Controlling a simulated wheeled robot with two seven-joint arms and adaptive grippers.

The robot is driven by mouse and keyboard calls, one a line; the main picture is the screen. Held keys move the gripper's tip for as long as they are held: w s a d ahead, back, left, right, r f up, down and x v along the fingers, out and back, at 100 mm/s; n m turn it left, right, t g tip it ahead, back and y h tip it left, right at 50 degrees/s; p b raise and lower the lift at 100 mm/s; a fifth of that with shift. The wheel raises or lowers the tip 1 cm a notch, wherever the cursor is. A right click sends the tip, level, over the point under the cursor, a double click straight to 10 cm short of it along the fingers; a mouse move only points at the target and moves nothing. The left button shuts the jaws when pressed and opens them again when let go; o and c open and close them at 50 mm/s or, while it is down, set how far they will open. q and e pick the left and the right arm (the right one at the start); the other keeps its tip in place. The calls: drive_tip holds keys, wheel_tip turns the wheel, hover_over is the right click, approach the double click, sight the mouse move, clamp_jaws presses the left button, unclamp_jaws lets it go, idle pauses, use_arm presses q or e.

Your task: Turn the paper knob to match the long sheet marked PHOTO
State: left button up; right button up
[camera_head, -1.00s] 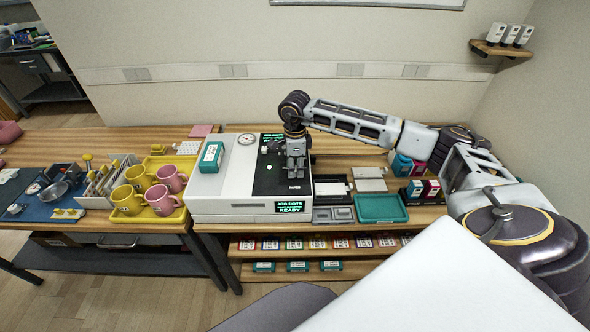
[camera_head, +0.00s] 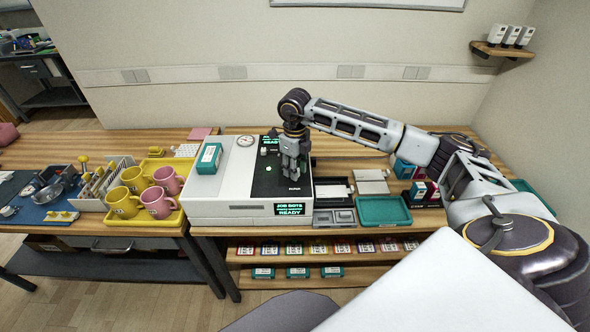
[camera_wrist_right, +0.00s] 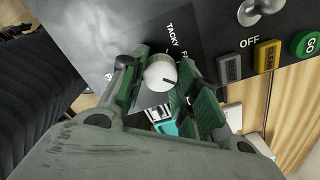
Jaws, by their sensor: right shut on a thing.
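My right gripper (camera_head: 290,177) reaches down onto the dark control panel (camera_head: 268,182) of the white press (camera_head: 235,185). In the right wrist view its fingers are shut on a round white knob (camera_wrist_right: 160,73) with a dark pointer line. Lettering beside the knob reads TACKY, and other labels are partly covered by the fingers. I cannot read the knob's own name. The press display (camera_head: 289,209) shows JOB DOTS and READY. I cannot make out a sheet marked PHOTO. My left gripper is out of view.
The wrist view shows a toggle switch (camera_wrist_right: 256,9), OFF lettering, a yellow button (camera_wrist_right: 266,54) and a green GO button (camera_wrist_right: 305,44) beside the knob. A teal box (camera_head: 209,156) sits on the press. Mugs fill a yellow tray (camera_head: 171,220) at left; a teal tray (camera_head: 383,211) lies right.

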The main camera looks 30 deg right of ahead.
drive_tip(key=shift+r+m, duration=0.1)
drive_tip(key=shift+m, duration=0.5)
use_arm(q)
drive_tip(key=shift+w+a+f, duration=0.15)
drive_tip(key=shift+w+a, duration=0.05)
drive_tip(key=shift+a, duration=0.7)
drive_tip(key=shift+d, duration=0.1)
use_arm(e)
drive_tip(key=shift+w, duration=0.1)
drive_tip(key=o, duration=1)
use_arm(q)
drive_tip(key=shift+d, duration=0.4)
use_arm(e)
drive_tip(key=shift+r, duration=5.95)
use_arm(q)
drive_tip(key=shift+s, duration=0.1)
